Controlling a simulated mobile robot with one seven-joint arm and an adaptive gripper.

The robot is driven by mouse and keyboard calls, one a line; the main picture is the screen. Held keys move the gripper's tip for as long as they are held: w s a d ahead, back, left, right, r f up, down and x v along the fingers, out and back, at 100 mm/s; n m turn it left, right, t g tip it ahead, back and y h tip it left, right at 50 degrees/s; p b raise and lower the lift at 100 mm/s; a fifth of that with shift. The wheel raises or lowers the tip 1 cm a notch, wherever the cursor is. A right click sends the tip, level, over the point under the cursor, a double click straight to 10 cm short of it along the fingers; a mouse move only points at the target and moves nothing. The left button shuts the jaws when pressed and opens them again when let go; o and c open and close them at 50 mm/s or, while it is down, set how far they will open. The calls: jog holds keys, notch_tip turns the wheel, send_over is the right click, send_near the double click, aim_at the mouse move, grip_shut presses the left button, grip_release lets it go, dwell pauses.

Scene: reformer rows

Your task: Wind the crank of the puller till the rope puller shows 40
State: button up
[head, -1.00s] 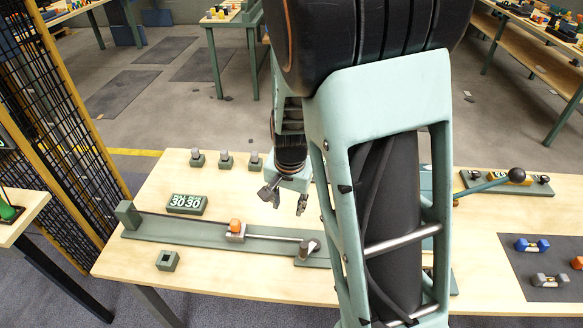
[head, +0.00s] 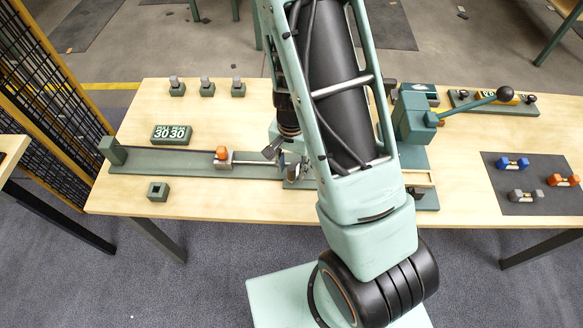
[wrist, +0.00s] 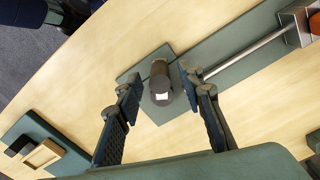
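The rope puller's long green rail (head: 190,163) lies along the table. I cannot tell whether this post is the crank. The readout (head: 172,134) behind the rail shows 30 in both windows. My gripper (head: 283,161) is low over the rod's right end. In the wrist view my gripper (wrist: 164,92) is open, its fingers on either side of the post with gaps. My arm hides part of the rail's right end.
To the right are a green machine (head: 415,115), a black-knobbed lever (head: 505,94) and a dark mat (head: 500,190) with small dumbbells.

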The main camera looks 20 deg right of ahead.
aim_at(303, 185)
jog(key=shift+f, duration=0.3)
jog(key=shift+c, duration=0.5)
grip_shut()
jog(key=n+b, duration=0.1)
jog(key=d+n+b, duration=0.1)
jog(key=s+n+b, duration=0.1)
jog(key=n, duration=0.1)
jog(key=shift+s+d+f, duration=0.1)
jog(key=shift+d+f, duration=0.05)
jog(key=shift+d, duration=0.15)
jog(key=shift+s+d+n+b, duration=0.15)
jog(key=shift+d+n+b, duration=0.2)
jog(key=shift+n+b, duration=0.4)
jog(key=shift+s+d+n+b, duration=0.15)
jog(key=shift+d+n+b, duration=0.25)
jog(key=shift+n, duration=0.55)
